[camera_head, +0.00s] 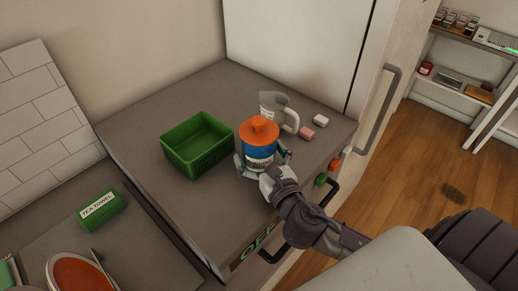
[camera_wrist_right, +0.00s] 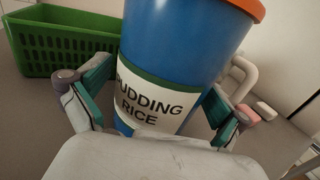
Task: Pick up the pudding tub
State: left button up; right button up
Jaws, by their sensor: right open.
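The pudding tub (camera_head: 259,143) is blue with an orange lid and a white label reading "PUDDING RICE". It stands upright on the grey counter. In the right wrist view the tub (camera_wrist_right: 180,50) fills the middle, close to the camera. My right gripper (camera_head: 264,160) is open around the tub, with one finger on each side in the right wrist view (camera_wrist_right: 155,95). I cannot tell whether the fingers touch it. The tub's lower part is partly hidden by the gripper. My left gripper is not in view.
A green basket (camera_head: 197,146) stands left of the tub. A grey-white jug (camera_head: 275,103) stands close behind it. A pink block (camera_head: 306,132) and a white block (camera_head: 320,120) lie to the right. A green tea towel box (camera_head: 101,211) sits at the lower left.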

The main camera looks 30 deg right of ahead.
jog(key=c, duration=1.5)
jog(key=shift+o, duration=0.2)
jog(key=shift+r, duration=0.15)
jog(key=shift+r, duration=1.75)
jog(key=shift+s+d+r, duration=0.1)
jog(key=shift+r, duration=0.25)
jog(key=s+d+r+p, duration=0.1)
jog(key=s+d+r, duration=0.3)
jog(key=d, duration=0.6)
jog(key=shift+s+d+r, duration=0.2)
jog(key=shift+d+r, duration=0.05)
jog(key=shift+r, duration=1.05)
